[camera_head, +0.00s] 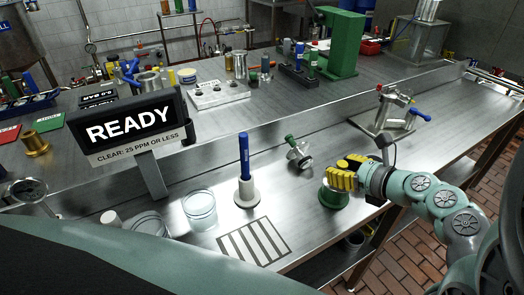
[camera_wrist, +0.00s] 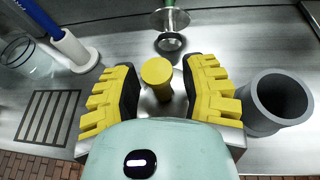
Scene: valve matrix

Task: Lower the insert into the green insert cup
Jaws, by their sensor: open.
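The green insert cup (camera_head: 334,197) stands on the steel bench near its front edge in the head view, directly below and left of my gripper (camera_head: 347,174). My gripper's yellow fingers hide part of its top. In the wrist view my gripper (camera_wrist: 158,92) is open, and a yellow round-topped piece (camera_wrist: 157,71), which looks like the insert, stands between the fingers with a gap on each side. Grey metal shows beneath it. How deep it sits in the cup is hidden, and I cannot make out the green cup in the wrist view.
A grey open cup (camera_wrist: 278,101) stands right of my fingers. A valve piece with a green knob (camera_head: 298,153) lies behind. A blue marker in a white holder (camera_head: 246,190), a glass beaker (camera_head: 200,210) and a striped mat (camera_head: 253,243) are to the left.

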